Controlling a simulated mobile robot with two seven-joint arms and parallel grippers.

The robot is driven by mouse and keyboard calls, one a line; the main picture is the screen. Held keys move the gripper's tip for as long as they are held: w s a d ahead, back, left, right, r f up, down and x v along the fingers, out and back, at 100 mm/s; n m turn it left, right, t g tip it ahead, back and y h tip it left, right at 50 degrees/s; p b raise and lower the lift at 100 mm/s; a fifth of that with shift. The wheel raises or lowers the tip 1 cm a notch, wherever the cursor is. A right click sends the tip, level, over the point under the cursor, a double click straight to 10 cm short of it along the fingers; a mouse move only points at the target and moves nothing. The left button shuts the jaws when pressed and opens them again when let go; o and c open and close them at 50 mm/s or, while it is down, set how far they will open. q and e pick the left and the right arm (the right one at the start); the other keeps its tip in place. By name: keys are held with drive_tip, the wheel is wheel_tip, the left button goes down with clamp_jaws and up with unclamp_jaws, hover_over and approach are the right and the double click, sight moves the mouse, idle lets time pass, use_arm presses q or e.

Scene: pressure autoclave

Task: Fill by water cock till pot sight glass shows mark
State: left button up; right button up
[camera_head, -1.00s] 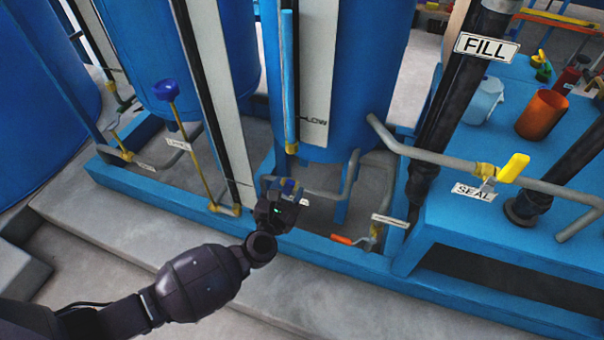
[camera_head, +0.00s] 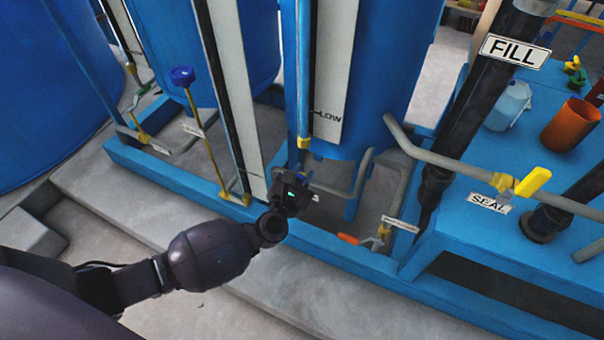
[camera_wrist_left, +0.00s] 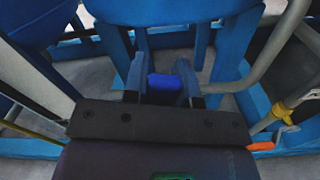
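The pot (camera_head: 385,70) is a large blue vessel in the head view. The sight glass (camera_head: 304,75) is a thin upright blue tube before it, beside a white scale plate (camera_head: 337,70) reading LOW; its top end is out of frame. My left gripper (camera_head: 300,183) is low in front of the pot, under the tube's yellow lower fitting (camera_head: 304,143). In the left wrist view a blue knob (camera_wrist_left: 166,86) lies between its two fingers, nearly filling the gap; I cannot tell whether they press on it. My right gripper is not in view.
A FILL sign (camera_head: 514,50) hangs on a dark pipe. A yellow lever (camera_head: 533,181) sits by the SEAL sign (camera_head: 488,203). An orange-handled valve (camera_head: 348,239) is low at right. A blue frame rail (camera_head: 340,250) runs along the front. An orange cup (camera_head: 571,124) stands at right.

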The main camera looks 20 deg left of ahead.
use_arm(q)
clamp_jaws()
drive_tip(key=shift+a+r+n+b, duration=0.15)
drive_tip(key=shift+a+n+b, duration=0.35)
drive_tip(key=shift+n, duration=0.2)
drive_tip(key=o, duration=0.8)
unclamp_jaws()
drive_tip(key=shift+s+a+p, duration=0.2)
drive_tip(key=shift+s+p, duration=0.2)
drive_tip(key=shift+s, duration=3.35)
